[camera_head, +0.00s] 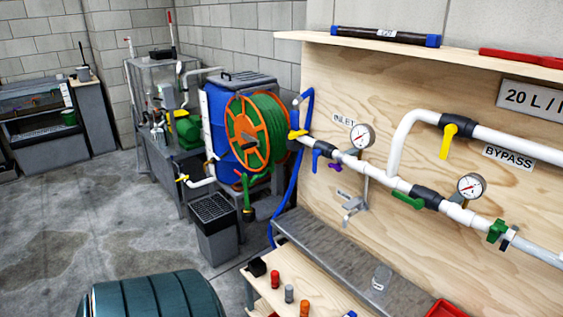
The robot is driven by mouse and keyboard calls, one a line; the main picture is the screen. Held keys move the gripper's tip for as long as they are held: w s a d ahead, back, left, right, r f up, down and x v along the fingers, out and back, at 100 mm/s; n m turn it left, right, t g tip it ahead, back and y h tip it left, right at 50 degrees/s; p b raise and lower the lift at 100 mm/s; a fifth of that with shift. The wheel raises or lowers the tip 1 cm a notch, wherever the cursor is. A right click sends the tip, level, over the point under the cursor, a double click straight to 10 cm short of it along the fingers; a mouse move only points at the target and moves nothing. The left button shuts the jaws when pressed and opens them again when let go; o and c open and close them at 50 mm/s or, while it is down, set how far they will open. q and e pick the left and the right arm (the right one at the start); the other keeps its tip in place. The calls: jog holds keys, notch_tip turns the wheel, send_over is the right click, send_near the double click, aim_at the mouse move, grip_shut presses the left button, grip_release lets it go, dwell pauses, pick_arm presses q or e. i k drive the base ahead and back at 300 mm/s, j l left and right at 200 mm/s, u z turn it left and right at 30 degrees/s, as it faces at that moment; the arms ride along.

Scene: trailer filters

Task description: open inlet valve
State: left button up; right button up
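The INLET label (344,119) is on the plywood panel, above the left end of the white pipe. Just below and left of it, a dark valve body (323,148) sits on the pipe with a blue handle (315,160) pointing down, across the pipe. A yellow handle (297,134) shows at the pipe's left end, near the blue hose. A small purple knob (335,167) hangs under the pipe. I cannot tell for sure which handle belongs to the inlet valve. Neither of my grippers shows in this view.
A yellow-handled bypass valve (450,131), a green-handled valve (408,201) and two gauges (362,136) are further right. A grey metal ledge (340,262) and wooden bench (300,274) stand below. A hose reel (258,133) is left.

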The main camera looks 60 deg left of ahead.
aim_at(316, 152)
jog(key=i+u, duration=0.2)
jog(key=u, duration=1.55)
